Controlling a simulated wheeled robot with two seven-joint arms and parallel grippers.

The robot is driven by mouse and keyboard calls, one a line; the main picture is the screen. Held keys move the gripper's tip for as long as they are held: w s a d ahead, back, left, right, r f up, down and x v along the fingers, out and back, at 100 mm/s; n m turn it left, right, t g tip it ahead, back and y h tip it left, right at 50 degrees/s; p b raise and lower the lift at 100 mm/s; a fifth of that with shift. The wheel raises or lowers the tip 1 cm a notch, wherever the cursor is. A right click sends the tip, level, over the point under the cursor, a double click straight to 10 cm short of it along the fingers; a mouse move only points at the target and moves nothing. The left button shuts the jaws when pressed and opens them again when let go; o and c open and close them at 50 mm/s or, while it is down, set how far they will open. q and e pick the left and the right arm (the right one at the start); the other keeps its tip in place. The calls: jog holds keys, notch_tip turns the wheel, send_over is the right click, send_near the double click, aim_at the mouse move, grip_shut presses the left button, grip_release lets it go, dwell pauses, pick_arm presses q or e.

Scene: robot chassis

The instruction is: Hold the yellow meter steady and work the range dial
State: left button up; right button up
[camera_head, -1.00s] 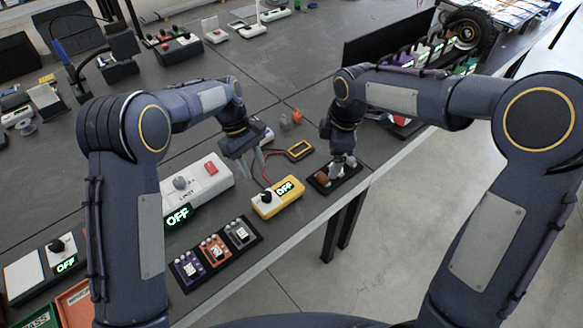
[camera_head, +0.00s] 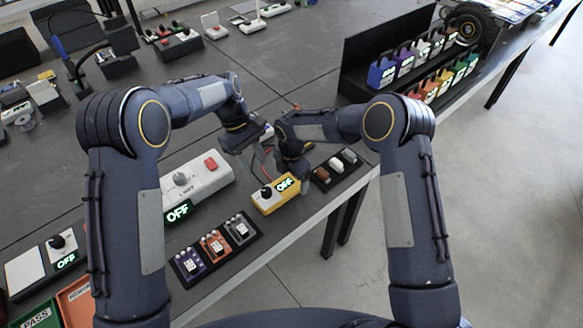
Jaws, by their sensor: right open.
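The yellow meter (camera_head: 290,197) lies near the front edge of the dark table. Its black range dial (camera_head: 266,193) is on the left of its face, and a green lit display beside it reads OFF. My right gripper (camera_head: 303,182) is open, pointing down close to the meter's right end; I cannot tell whether it touches. My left gripper (camera_head: 258,158) is behind the meter, apart from the dial. Its fingertips are partly hidden and small, so I cannot tell whether they are open. A thin red lead shows between the grippers.
A white box (camera_head: 208,182) with a grey knob, red button and OFF sign stands left of the meter. A dark tray (camera_head: 247,243) with several small switch units is in front. Another dark tray (camera_head: 349,176) with rocker-like pieces lies to the right, by the table edge.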

jog(key=shift+f, duration=1.05)
jog(key=c, duration=1.2)
